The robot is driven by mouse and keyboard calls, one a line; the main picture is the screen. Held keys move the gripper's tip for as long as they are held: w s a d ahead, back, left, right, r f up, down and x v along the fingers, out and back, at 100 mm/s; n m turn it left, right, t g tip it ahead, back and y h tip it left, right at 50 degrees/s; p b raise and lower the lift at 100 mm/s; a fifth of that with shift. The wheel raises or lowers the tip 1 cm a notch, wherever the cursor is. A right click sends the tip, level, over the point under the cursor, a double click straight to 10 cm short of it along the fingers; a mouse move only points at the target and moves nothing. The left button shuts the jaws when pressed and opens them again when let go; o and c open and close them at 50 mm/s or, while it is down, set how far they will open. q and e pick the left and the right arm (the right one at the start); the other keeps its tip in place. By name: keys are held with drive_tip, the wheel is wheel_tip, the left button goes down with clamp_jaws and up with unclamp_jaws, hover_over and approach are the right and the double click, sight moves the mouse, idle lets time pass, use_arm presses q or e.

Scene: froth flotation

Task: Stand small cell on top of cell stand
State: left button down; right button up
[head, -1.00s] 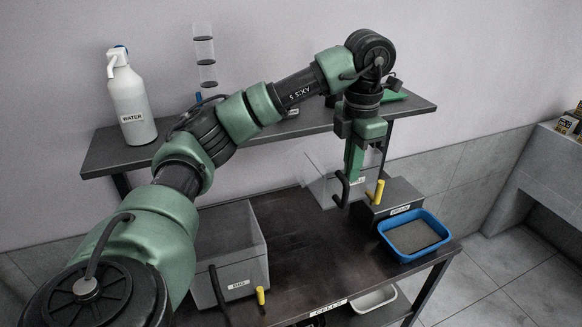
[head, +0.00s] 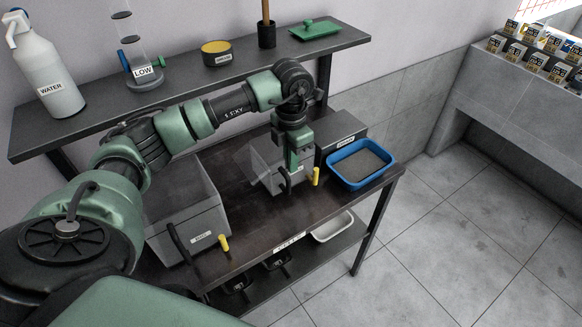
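The small cell (head: 262,170), a clear-walled box with a grey front, a black hooked tube and a yellow tap, is at the middle of the lower table, partly hidden by my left gripper (head: 292,165). The gripper points down at its front, by the tube. Whether its fingers are closed on the cell is unclear, as is whether the cell rests on the table. The dark box with a small label, apparently the cell stand (head: 349,133), is just right of the cell. My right gripper is out of view.
The big cell (head: 187,222) stands on the table's left. A blue tray (head: 362,178) of grey material is at the right end. A shelf behind holds a WATER bottle (head: 48,72), LOW column (head: 142,72), yellow tin (head: 216,54) and green item (head: 315,30). A white tray (head: 332,228) sits below.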

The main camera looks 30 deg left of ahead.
use_arm(q)
wheel_tip(320, 180, down, 2)
drive_tip(key=shift+f+p, duration=0.2)
drive_tip(key=shift+p, duration=0.15)
drive_tip(key=shift+f, duration=0.45)
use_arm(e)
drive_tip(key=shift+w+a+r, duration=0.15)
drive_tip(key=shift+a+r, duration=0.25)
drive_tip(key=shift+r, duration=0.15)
use_arm(q)
drive_tip(key=shift+f, duration=0.1)
drive_tip(key=c, duration=1.6)
unclamp_jaws()
drive_tip(key=shift+c, duration=0.2)
drive_tip(key=shift+s, duration=0.1)
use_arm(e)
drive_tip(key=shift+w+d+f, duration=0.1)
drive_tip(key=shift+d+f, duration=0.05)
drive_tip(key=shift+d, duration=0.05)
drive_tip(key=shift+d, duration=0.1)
